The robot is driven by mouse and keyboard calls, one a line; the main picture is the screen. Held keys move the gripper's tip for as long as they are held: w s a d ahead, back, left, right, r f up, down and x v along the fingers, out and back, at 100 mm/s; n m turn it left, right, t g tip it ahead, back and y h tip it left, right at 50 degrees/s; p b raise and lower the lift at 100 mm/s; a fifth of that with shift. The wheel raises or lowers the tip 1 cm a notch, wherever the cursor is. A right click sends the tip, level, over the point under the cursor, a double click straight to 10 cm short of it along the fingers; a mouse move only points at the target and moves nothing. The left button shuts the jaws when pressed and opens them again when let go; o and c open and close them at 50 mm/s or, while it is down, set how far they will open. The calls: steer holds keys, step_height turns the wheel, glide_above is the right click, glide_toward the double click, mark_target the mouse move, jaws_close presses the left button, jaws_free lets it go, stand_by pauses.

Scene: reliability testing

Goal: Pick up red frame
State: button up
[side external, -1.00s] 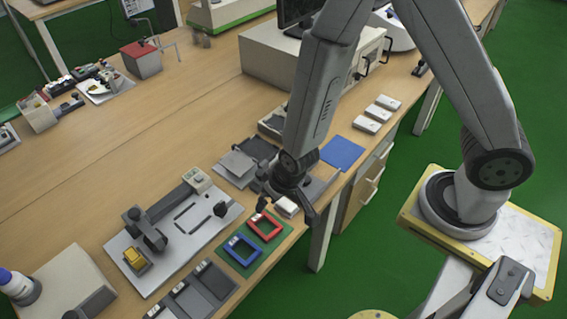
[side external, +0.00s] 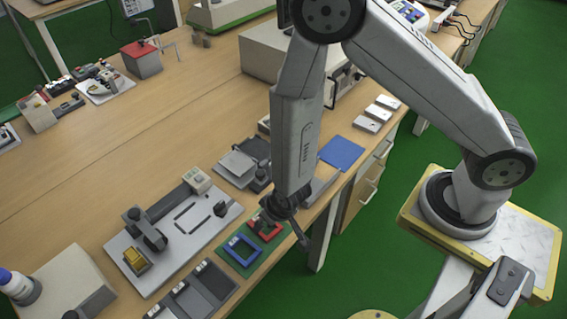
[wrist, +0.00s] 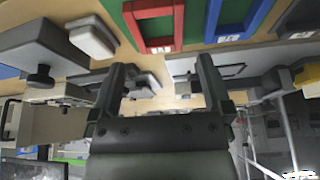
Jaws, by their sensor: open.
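The red frame (side external: 270,238) lies on a green mat (side external: 262,262) near the table's front edge, beside a blue frame (side external: 243,251). My gripper (side external: 285,231) is open, low and over the far side of the red frame, hiding part of it in the side view. In the wrist view, my fingers (wrist: 161,66) are spread with nothing between them. The red frame (wrist: 157,46) shows at the top there, ahead of the fingertips and apart from them. The blue frame (wrist: 228,38) is to its right.
Grey trays (side external: 205,290) stand left of the mat, and a fixture plate (side external: 176,232) lies behind it. A white block (wrist: 92,37) is left of the red frame in the wrist view. A blue square (side external: 341,153) lies farther right.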

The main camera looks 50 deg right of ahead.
mark_target(265, 228)
steer(key=shift+w+f, duration=0.15)
steer(key=shift+f, duration=0.1)
steer(key=shift+f, duration=0.1)
steer(key=shift+x, duration=2.55)
steer(key=shift+d, duration=0.1)
steer(key=c, duration=0.9)
steer(key=shift+c, duration=0.2)
steer(key=shift+r, duration=0.25)
step_height(265, 228, up, 10)
steer(key=shift+f, duration=0.15)
